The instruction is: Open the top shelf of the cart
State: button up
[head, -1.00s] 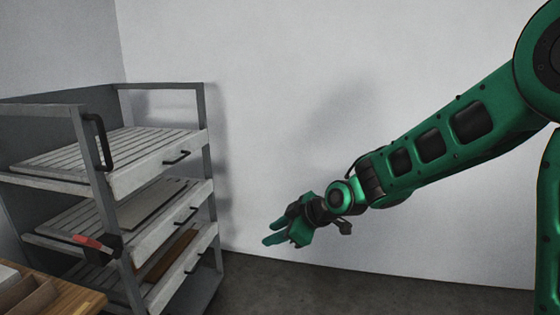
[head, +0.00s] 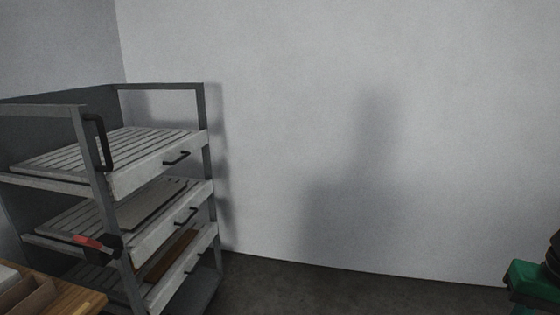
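The grey metal cart (head: 208,165) stands at the left of the head view, with three slatted shelves one above another. The top shelf (head: 158,165) has a light front panel with a dark bar handle (head: 177,158). Its front looks about level with the cart's front posts. My gripper is not in the view; only a green part of my own body shows at the lower right edge. Nothing touches the top shelf's handle.
The middle shelf (head: 165,216) holds a flat board, and the bottom shelf (head: 160,296) a brown one. A tall dark handle (head: 98,142) and a red-and-black tool (head: 95,244) are on the near post. A wooden table (head: 72,298) is at lower left. Floor (head: 330,290) right of the cart is clear.

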aim_at(139, 155)
jog(key=z, duration=1.35)
jog(key=k, duration=0.8)
jog(key=u, duration=1.55)
jog(key=i, duration=1)
jog(key=u, duration=0.05)
